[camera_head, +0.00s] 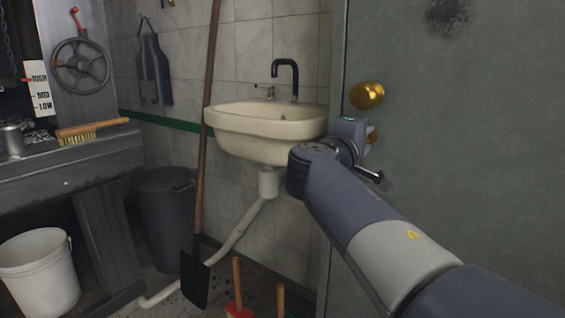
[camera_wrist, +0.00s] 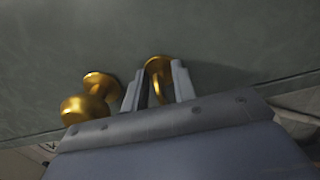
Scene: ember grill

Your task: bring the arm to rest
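My gripper (camera_wrist: 157,82) is close to the grey-green door (camera_wrist: 230,30). Its two fingers stand apart, one on each side of a small gold fitting (camera_wrist: 158,66); I cannot make out contact with it. A round gold knob (camera_wrist: 88,98) sticks out of the door to the left of the fingers. In the head view my arm reaches in from the lower right, with its wrist in front of the door's left edge. The gold knob (camera_head: 367,95) shows just above the gripper, whose fingertips are mostly hidden there.
A cream sink (camera_head: 265,118) with a black tap is on the tiled wall left of the wrist. A long-handled shovel (camera_head: 205,150) leans beside it. A dark bin (camera_head: 166,215), a white bucket (camera_head: 40,275) and a grey bench (camera_head: 65,165) with a brush (camera_head: 92,129) are left.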

